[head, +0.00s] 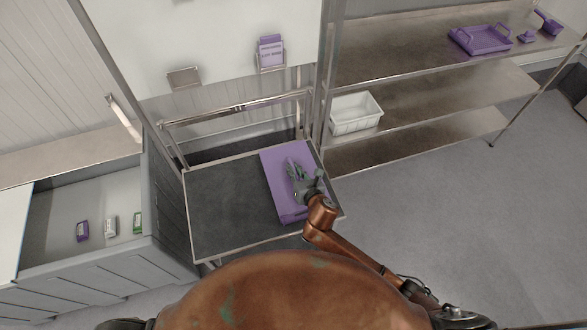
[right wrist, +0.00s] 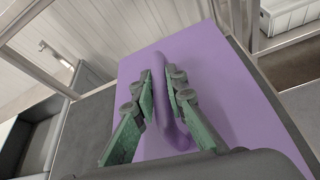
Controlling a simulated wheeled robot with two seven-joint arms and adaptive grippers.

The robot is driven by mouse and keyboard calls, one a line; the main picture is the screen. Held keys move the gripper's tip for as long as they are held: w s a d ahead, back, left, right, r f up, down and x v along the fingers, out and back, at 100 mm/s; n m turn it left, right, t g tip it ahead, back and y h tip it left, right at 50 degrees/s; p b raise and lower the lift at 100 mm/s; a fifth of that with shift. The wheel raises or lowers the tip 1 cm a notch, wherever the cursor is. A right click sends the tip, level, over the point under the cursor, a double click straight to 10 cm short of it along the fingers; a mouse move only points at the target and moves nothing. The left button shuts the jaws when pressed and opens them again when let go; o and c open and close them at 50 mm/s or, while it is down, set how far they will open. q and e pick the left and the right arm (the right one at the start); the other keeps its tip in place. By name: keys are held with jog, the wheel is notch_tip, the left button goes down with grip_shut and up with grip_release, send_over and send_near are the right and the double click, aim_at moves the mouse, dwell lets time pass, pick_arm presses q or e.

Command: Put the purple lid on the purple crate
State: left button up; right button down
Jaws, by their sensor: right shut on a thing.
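The purple lid (head: 272,172) is a flat panel at the right side of a dark cart top (head: 222,205). I cannot tell whether it rests on the cart or is just above it. My right gripper (head: 297,170) is over the lid and shut on its raised handle. In the right wrist view the purple handle (right wrist: 166,105) stands between the two green-padded fingers of my right gripper (right wrist: 160,85), with the lid (right wrist: 222,85) spread around it. I see no purple crate that I can make out for certain. My left gripper is not in view.
A grey bin (head: 100,262) at left holds several small boxes. A metal rail (head: 240,107) stands behind the cart. Shelves at right hold a white basket (head: 355,112) and a purple tray (head: 481,39) with small purple items. The floor (head: 450,200) at right is clear.

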jog(key=shift+f, duration=0.15)
jog(key=c, duration=1.9)
grip_release()
jog(key=v, duration=1.2)
